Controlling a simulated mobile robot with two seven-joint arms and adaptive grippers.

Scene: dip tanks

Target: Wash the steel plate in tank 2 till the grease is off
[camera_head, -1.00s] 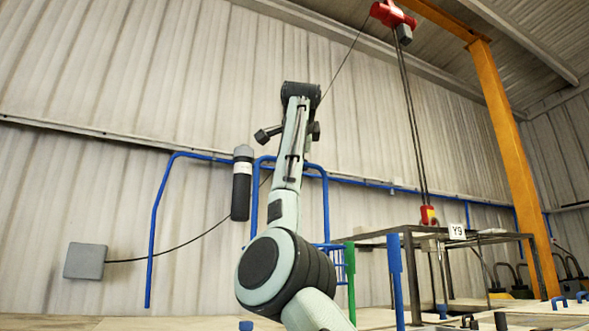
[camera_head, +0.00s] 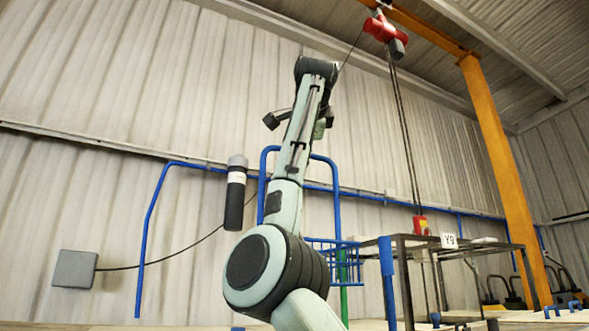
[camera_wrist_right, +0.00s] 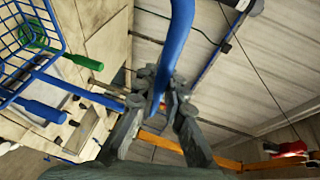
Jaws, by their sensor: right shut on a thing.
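My right gripper (camera_wrist_right: 165,97) is shut on a blue bar (camera_wrist_right: 181,35), which looks like the tall hoop handle of a blue wire basket. In the head view my right arm hides the gripper and part of the hoop (camera_head: 322,158). The basket (camera_head: 338,256) shows just right of the arm; it also shows at the upper left of the right wrist view (camera_wrist_right: 22,42). I cannot make out the steel plate or any grease. Tank 2 cannot be identified. My left gripper is not in view.
A red hoist (camera_head: 385,30) hangs above, and a black cylinder (camera_head: 234,205) is left of the arm.

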